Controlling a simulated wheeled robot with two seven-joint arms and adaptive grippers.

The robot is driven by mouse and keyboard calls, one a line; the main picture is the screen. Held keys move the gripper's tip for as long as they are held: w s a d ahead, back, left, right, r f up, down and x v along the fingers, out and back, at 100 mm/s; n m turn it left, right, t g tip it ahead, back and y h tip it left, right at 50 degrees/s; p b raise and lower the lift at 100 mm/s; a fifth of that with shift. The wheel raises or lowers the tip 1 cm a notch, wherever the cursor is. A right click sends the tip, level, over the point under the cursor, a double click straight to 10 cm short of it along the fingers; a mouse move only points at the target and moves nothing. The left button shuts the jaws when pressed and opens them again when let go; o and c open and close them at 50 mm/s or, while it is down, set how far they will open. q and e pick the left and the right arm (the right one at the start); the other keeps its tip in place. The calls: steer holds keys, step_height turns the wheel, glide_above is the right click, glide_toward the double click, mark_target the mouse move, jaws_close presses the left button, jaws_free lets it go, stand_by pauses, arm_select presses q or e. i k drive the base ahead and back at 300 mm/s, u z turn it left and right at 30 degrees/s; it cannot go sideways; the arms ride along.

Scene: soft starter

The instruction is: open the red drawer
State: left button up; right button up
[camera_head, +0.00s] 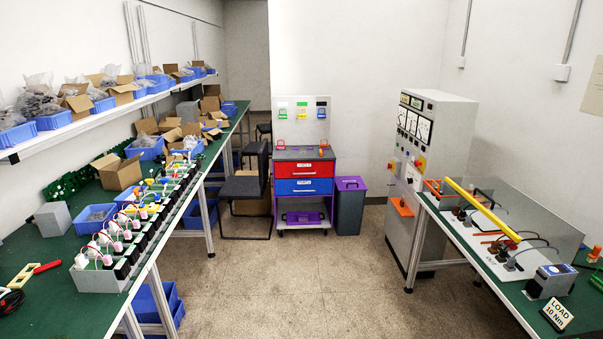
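The red drawer (304,170) is the upper drawer of a small tool cart standing against the back wall, in the middle of the head view. It looks shut and has a pale label on its front. A blue drawer (304,187) sits just below it and also looks shut. The cart's grey top (300,154) is above the red drawer. Neither of my grippers shows in the head view. The cart is across the room, with nothing in front of the red drawer.
Open floor (300,275) lies between the benches. A black chair (247,190) stands left of the cart, and a grey bin with a purple lid (349,207) to its right. A green-topped bench (40,255) runs along the left. A control cabinet (415,170) and another bench (480,262) are right.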

mark_target(298, 168)
steer(key=z, duration=0.3)
steer(key=i, duration=3.3)
steer(key=u, duration=0.4)
steer(key=i, duration=1.95)
steer(key=u, duration=0.35)
